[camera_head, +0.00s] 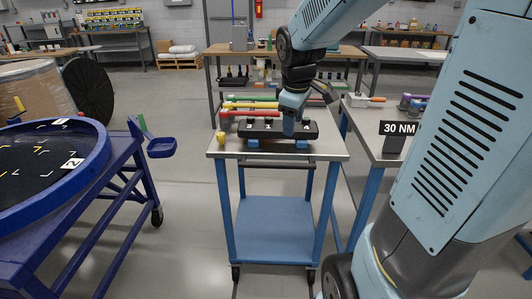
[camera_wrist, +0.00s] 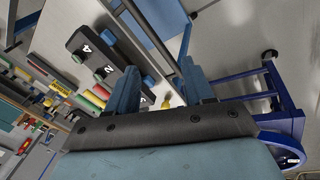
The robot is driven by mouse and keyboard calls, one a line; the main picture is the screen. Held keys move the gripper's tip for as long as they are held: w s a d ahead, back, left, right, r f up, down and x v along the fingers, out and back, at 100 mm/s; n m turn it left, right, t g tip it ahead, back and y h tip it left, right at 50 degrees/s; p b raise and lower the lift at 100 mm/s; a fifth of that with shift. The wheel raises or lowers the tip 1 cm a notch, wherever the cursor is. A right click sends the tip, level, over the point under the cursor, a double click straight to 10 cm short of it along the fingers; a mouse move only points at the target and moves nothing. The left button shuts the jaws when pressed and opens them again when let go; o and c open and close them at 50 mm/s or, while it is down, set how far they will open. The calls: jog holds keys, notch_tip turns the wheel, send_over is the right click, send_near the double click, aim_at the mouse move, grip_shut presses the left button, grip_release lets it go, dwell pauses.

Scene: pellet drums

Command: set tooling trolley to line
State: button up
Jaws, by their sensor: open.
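The tooling trolley (camera_head: 275,222) stands in the middle of the head view, with a grey top, blue legs and a blue lower shelf on castors. On its top lie a black numbered rack (camera_head: 262,129) on blue blocks, coloured tools (camera_head: 240,113) behind it, and a small yellow item (camera_head: 221,138) at the left. My gripper (camera_head: 289,125) hangs over the rack; whether it touches the rack cannot be told. In the wrist view, my gripper (camera_wrist: 160,92) has its blue fingers apart with nothing clearly held. The numbered rack (camera_wrist: 98,48) shows beyond them.
A blue cart (camera_head: 125,165) with a round dark tray (camera_head: 100,165) marked 2 stands at the left. A grey table (camera_head: 360,125) with a "30 NM" sign (camera_head: 397,128) stands close at the right. Open floor (camera_head: 185,215) lies left of the trolley. Benches line the back.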

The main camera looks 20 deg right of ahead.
jog(key=w+f+n, duration=0.1)
jog(key=w+f, duration=0.2)
jog(key=f, duration=0.4)
jog(key=w+f+n, duration=0.2)
jog(key=w+f, duration=0.2)
jog(key=f, duration=0.3)
jog(key=w+d+f+n+g, duration=0.1)
jog(key=w+f, duration=0.2)
jog(key=f, duration=0.4)
jog(key=shift+w+n, duration=0.2)
jog(key=shift+n, duration=0.2)
jog(key=shift+c, duration=0.3)
jog(key=shift+r, duration=0.1)
grip_shut()
jog(key=shift+d, duration=0.1)
